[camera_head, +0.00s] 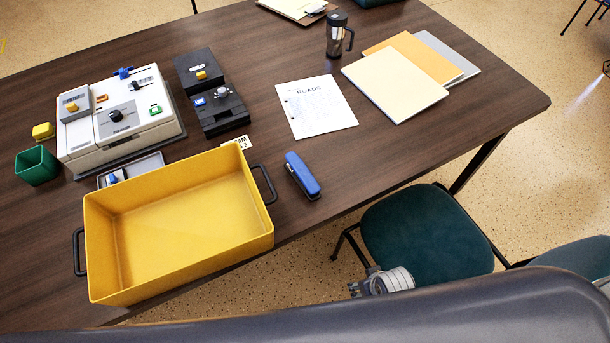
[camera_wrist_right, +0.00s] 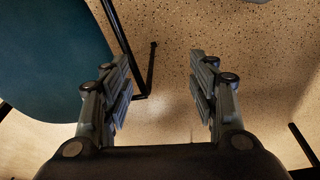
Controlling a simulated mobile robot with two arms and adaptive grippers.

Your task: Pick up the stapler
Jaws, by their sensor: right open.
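The blue stapler (camera_head: 302,176) lies on the dark wooden table (camera_head: 375,165), just right of the yellow crate and near the table's front edge. My right gripper (camera_head: 358,288) shows small in the head view, beyond the table's front edge and beside the green chair, apart from the stapler. In the right wrist view the right gripper (camera_wrist_right: 160,72) is open and empty, with speckled floor between its fingers. The stapler is not in the wrist view. My left gripper is not in view.
The yellow crate (camera_head: 92,245) with black handles stands left of the stapler. A green chair (camera_head: 425,235) stands at the table's front edge; it also shows in the wrist view (camera_wrist_right: 50,65). A paper sheet (camera_head: 315,106) lies behind the stapler. Tabletop right of the stapler is clear.

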